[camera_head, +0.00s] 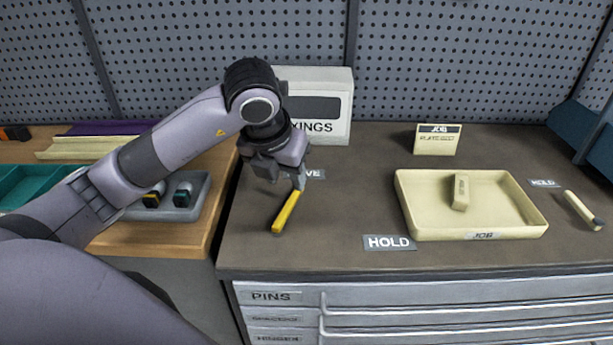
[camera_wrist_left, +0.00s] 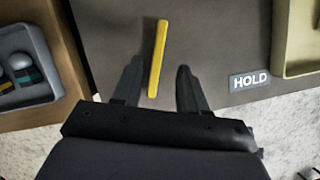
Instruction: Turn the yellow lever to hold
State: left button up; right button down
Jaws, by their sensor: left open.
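The yellow lever (camera_head: 286,213) is a short bar on the dark worktop, angled toward the front edge with its far end close to my left gripper (camera_head: 299,183). In the left wrist view the yellow lever (camera_wrist_left: 159,50) runs between the two separated fingers of my left gripper (camera_wrist_left: 158,70), with gaps on both sides. My left gripper is open. A HOLD label (camera_head: 389,242) lies right of the lever, near the front edge; it also shows in the wrist view (camera_wrist_left: 250,80). Another label (camera_head: 313,174), partly hidden, ends in "VE". My right gripper is not in view.
A cream JOB tray (camera_head: 407,208) holding a small block (camera_head: 461,192) stands right of the HOLD label. A second HOLD label (camera_head: 543,183) and a cream handle (camera_head: 580,208) are farther right. A white box (camera_head: 335,90) stands behind my gripper. A grey tray (camera_head: 196,207) sits left.

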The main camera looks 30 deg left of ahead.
aim_at(293, 197)
pick_arm(q)
jog(key=shift+w+a+f, duration=0.1)
jog(key=shift+w, duration=0.1)
jog(key=shift+p+x, duration=0.3)
jog(key=shift+x, duration=3)
jog(key=shift+s, duration=0.15)
grip_shut()
